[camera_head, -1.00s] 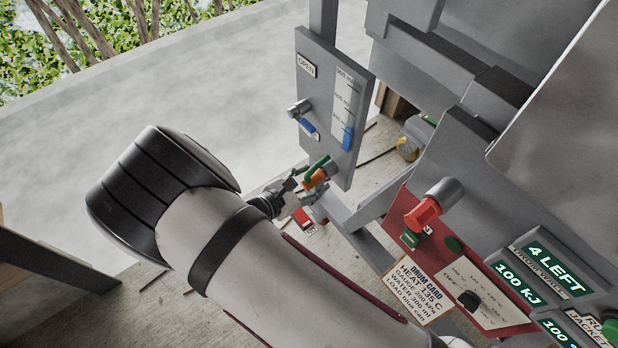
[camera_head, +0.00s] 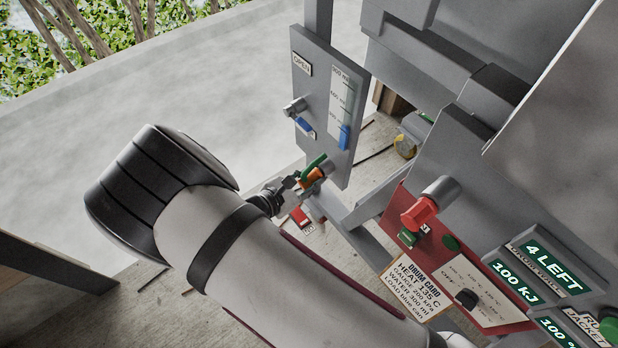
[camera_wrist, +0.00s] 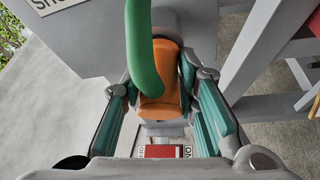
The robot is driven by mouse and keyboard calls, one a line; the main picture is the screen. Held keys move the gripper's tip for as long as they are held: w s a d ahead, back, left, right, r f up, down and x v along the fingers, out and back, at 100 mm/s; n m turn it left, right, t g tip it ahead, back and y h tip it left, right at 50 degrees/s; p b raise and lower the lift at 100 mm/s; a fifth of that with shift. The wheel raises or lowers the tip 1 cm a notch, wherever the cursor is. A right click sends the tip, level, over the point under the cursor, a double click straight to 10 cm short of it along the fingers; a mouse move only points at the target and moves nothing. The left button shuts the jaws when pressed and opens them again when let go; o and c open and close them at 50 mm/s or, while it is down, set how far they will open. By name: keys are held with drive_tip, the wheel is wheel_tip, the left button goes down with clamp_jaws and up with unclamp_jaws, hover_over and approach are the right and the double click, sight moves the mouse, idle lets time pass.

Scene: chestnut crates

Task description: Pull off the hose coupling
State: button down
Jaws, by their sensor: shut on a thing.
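The hose coupling is an orange piece (camera_wrist: 160,85) with a green hose (camera_wrist: 142,50) over it, on a grey spigot at the lower part of the grey gauge panel. In the head view the orange coupling (camera_head: 312,178) shows just beyond my gripper (camera_head: 296,188), partly hidden by it. In the wrist view my gripper (camera_wrist: 165,98) has a teal-padded finger on each side of the orange piece and is shut on it. The coupling still meets the grey spigot (camera_wrist: 178,22) behind it, and I cannot see any gap.
A red switch box (camera_wrist: 160,151) is below the coupling. The gauge panel (camera_head: 313,105) has a blue-handled valve (camera_head: 304,124). A red knob (camera_head: 420,213), a drum card (camera_head: 411,287) and the grey machine stand at right. Open floor lies at left.

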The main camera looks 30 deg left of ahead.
drive_tip(key=shift+s+a, duration=0.25)
drive_tip(key=shift+s, duration=0.3)
idle(0.4)
drive_tip(key=c, duration=1.8)
unclamp_jaws()
drive_tip(key=shift+c, duration=0.2)
clamp_jaws()
drive_tip(key=shift+s, duration=0.15)
drive_tip(key=shift+s+a, duration=0.35)
drive_tip(key=shift+s, duration=0.35)
drive_tip(key=shift+s+a, duration=0.3)
drive_tip(key=shift+s, duration=0.4)
